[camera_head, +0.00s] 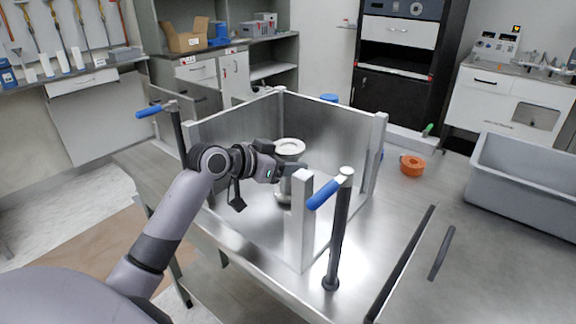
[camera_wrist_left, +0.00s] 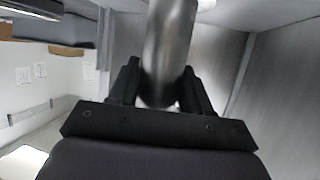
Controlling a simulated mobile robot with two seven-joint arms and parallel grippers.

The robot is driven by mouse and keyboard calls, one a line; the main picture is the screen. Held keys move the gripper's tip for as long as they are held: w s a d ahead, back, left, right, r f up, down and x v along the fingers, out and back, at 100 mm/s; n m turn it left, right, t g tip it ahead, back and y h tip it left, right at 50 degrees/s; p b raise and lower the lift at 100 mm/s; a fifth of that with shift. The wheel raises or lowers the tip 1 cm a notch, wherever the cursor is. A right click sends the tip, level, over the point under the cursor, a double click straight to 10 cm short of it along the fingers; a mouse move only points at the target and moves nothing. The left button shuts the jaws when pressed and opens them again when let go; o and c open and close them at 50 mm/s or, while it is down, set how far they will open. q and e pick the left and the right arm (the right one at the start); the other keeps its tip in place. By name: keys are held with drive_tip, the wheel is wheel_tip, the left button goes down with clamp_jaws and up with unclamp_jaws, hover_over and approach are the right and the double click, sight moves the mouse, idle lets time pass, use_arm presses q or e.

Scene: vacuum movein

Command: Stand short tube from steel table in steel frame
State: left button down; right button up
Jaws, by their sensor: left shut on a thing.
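The short tube (camera_head: 290,148) is a steel cylinder with a pale flange on top. It is upright within the steel frame (camera_head: 341,128), which has grey walls and pale corner posts. My left gripper (camera_head: 287,170) is shut on the tube's middle, and its arm and hand cover part of it. In the left wrist view the tube's shiny body (camera_wrist_left: 168,45) stands between the two black fingers (camera_wrist_left: 163,88). A frame post hides some of the area beside the tube. I cannot tell whether its lower end touches the floor of the frame. My right gripper is not in view.
The frame stands on the steel table (camera_head: 395,215). Blue-handled clamps (camera_head: 330,189) rise at the frame's near right and far left (camera_head: 150,111). An orange ring (camera_head: 412,165) and a grey bin (camera_head: 525,180) lie right of it. Dark bars (camera_head: 400,263) cross the near right tabletop.

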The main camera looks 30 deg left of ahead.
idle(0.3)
use_arm(q)
drive_tip(key=shift+c, duration=2.4)
unclamp_jaws()
drive_tip(key=shift+f, duration=0.25)
drive_tip(key=shift+r, duration=0.2)
drive_tip(key=v, duration=1.2)
drive_tip(key=shift+s+f, duration=0.1)
